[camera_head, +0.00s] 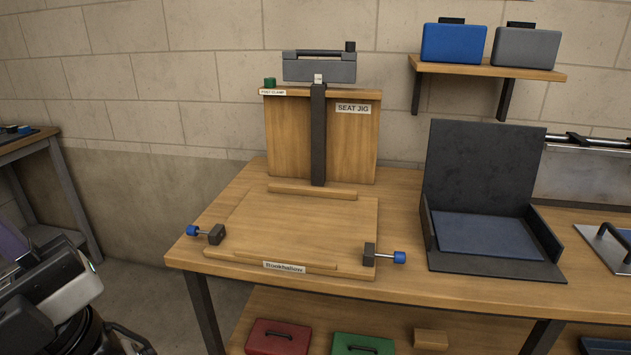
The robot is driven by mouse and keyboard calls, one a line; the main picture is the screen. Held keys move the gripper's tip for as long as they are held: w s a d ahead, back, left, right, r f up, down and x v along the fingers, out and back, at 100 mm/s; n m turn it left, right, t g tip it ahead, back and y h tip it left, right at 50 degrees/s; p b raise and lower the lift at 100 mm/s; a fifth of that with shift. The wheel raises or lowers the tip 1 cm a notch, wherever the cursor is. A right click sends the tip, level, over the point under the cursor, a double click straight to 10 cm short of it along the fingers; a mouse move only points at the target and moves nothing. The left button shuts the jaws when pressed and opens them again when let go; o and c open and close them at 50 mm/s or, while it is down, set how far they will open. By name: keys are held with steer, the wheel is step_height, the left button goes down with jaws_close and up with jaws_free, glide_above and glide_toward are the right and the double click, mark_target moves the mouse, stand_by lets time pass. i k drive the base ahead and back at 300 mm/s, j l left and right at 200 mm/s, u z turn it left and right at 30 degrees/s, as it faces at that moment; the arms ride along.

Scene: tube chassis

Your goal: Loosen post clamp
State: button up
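The wooden seat jig (365,150) stands upright at the back of the bench. A dark vertical post (318,145) runs up its middle. A grey block with a bar and a dark knob (320,70) sits at the post's top. Whether the clamp is tight cannot be told. Part of my arm shows at the lower left, well apart from the jig. No gripper fingertips can be made out.
Blue-knobbed screw clamps flank the base board, left (206,234) and right (384,256). An open black case (485,165) stands to the right. A wall shelf (490,68) holds blue and grey boxes. Red and green boxes lie on the lower shelf. Another table stands far left.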

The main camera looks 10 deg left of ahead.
mark_target(269, 82)
steer(key=i+j+z, duration=0.1)
steer(key=j, duration=0.55)
steer(key=i+j+z, duration=0.15)
steer(key=j, duration=0.45)
steer(key=i+j, duration=0.4)
steer(key=i, duration=0.15)
steer(key=i+j+z, duration=0.15)
steer(key=i+j, duration=0.2)
steer(key=i, duration=0.15)
